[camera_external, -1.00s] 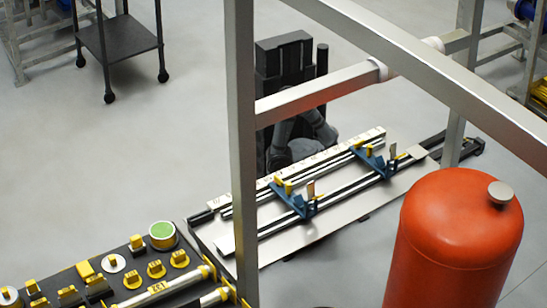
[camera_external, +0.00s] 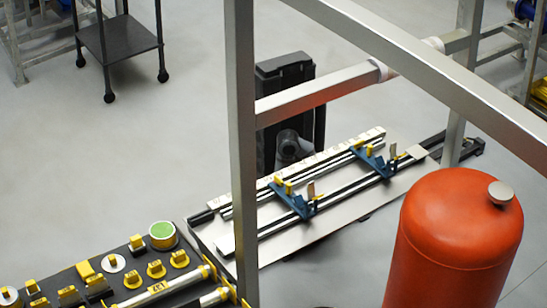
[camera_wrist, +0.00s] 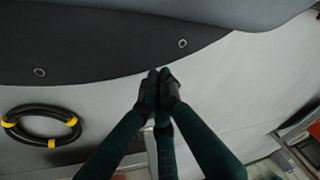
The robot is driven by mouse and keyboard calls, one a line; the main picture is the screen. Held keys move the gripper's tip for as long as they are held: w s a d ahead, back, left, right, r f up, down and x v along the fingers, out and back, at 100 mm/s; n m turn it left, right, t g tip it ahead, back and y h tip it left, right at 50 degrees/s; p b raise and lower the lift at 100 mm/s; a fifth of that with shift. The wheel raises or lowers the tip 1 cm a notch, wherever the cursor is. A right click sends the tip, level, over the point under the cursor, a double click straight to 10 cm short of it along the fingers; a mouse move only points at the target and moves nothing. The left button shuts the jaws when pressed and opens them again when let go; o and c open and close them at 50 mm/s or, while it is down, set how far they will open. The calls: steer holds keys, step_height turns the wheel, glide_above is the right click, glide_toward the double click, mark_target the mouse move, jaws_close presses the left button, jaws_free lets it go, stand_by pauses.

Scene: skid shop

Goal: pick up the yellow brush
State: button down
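I cannot make out a yellow brush for certain in either view. Several small yellow pieces stand on the dark bench (camera_external: 132,262) at the lower left of the external view, but none is clearly a brush. In the wrist view my gripper (camera_wrist: 158,76) has dark green fingers with their tips together and nothing visible between them. In the external view my arm is folded against my dark column behind the rail fixture; the gripper cannot be picked out there.
A fixture plate with rails (camera_external: 270,243) lies before my column. A metal frame (camera_external: 243,150) and a red-orange tank (camera_external: 455,245) stand in the foreground. A black cart (camera_external: 118,40) is at the upper left. The wrist view shows a black coil with yellow bands (camera_wrist: 72,138) and pale floor.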

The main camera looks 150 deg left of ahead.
steer(key=c, duration=2.4)
jaws_free()
steer(key=o, duration=1.2)
steer(key=shift+o, duration=0.5)
